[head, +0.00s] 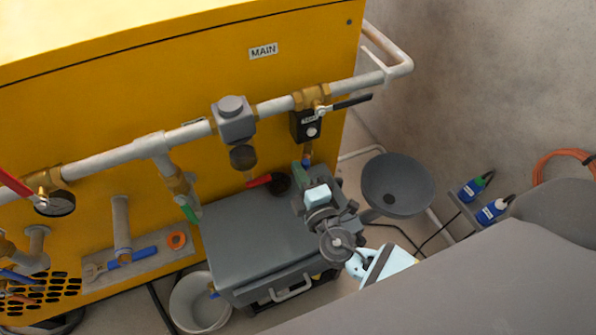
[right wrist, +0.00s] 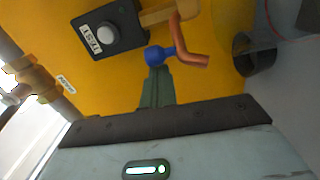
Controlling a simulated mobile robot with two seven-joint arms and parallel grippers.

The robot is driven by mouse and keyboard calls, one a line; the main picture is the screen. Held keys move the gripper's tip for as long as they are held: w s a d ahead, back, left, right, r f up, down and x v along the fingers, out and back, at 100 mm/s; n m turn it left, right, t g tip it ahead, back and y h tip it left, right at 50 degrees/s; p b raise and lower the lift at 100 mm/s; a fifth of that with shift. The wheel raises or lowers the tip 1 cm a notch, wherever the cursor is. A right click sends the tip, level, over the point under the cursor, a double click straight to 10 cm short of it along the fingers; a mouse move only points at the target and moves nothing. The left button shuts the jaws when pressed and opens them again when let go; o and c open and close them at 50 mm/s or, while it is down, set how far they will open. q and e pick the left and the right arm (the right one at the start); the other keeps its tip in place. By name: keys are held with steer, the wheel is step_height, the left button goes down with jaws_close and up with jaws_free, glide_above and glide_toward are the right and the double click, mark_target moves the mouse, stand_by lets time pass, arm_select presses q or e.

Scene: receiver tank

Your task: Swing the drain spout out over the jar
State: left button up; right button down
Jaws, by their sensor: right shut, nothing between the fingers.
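The drain spout (right wrist: 190,55) is a copper-coloured bent tube with a blue knob at its end, below the black TEST box (right wrist: 105,28) in the right wrist view. In the head view only a bit of blue (head: 307,163) shows there. My right gripper (head: 302,172) is shut and empty, its green fingertips (right wrist: 157,85) close against the blue knob; contact is not certain. My left gripper is out of view.
A yellow cabinet (head: 160,90) carries a pale pipe with valves. A grey box (head: 245,240) stands under my right wrist. A grey funnel (head: 410,190) is to the right, a white bucket (head: 200,312) at lower left. A red lever (head: 258,181) is left of the cup.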

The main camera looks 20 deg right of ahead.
steer(key=shift+s+d+n+y+b, duration=0.2)
steer(key=shift+n+y+b, duration=0.1)
steer(key=shift+y, duration=0.1)
steer(key=shift+d+f+y+b, duration=0.1)
steer(key=shift+d+y+b, duration=0.05)
steer(key=shift+y+b, duration=0.2)
steer(key=shift+s+d+n+y, duration=0.1)
steer(key=shift+d+n+y, duration=0.05)
steer(key=shift+n+y, duration=0.25)
steer(key=shift+s+d+n+g+y+b, duration=0.2)
steer(key=shift+s+d+n+y+b, duration=0.15)
steer(key=shift+d+y+b, duration=0.45)
steer(key=shift+s+d+n+g+y+b, duration=0.2)
steer(key=shift+d+n+y+b, duration=0.2)
steer(key=shift+d+b, duration=0.7)
steer(key=shift+a, duration=0.1)
